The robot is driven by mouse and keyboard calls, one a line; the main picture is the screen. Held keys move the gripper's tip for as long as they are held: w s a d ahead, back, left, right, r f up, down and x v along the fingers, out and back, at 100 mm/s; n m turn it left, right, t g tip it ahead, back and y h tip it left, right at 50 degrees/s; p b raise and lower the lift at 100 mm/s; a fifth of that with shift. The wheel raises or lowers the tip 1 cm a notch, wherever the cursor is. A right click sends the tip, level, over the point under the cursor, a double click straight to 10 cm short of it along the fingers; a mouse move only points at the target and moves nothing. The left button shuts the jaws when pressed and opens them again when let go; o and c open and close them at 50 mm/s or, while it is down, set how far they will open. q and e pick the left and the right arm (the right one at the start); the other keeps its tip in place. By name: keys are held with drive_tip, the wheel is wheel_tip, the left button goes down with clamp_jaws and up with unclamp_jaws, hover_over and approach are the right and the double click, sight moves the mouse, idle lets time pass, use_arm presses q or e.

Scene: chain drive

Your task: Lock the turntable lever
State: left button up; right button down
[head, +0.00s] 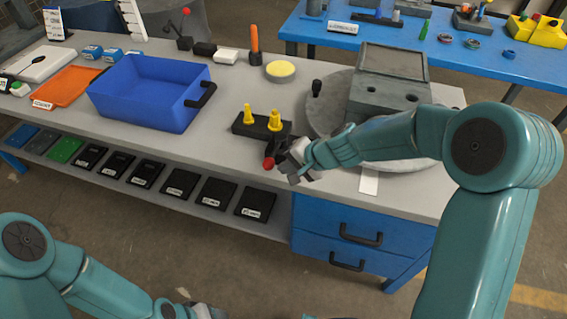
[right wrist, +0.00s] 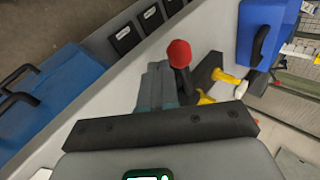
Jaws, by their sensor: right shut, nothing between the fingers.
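The turntable (head: 320,118) is a round grey disc at the right of the bench, partly behind my right arm. The lever has a red ball knob (head: 268,163) on a dark stem and stands near the bench's front edge. In the right wrist view the red knob (right wrist: 179,52) is just right of my closed fingers, its stem running down beside them. My right gripper (head: 292,174) is shut and empty beside the lever; I cannot tell whether it touches. My left gripper (head: 203,311) is cut off at the bottom edge, its fingers unclear.
A grey housing (head: 385,97) sits on the turntable, with a black knob (head: 317,86) at its left. A dark block with yellow pegs (head: 275,121) stands close behind the lever. A blue bin (head: 140,105) is farther left. Blue drawers (head: 340,225) are below the bench edge.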

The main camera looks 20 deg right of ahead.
drive_tip(key=shift+w+a+f, duration=0.1)
drive_tip(key=shift+w+a, duration=0.35)
drive_tip(key=shift+a, duration=0.1)
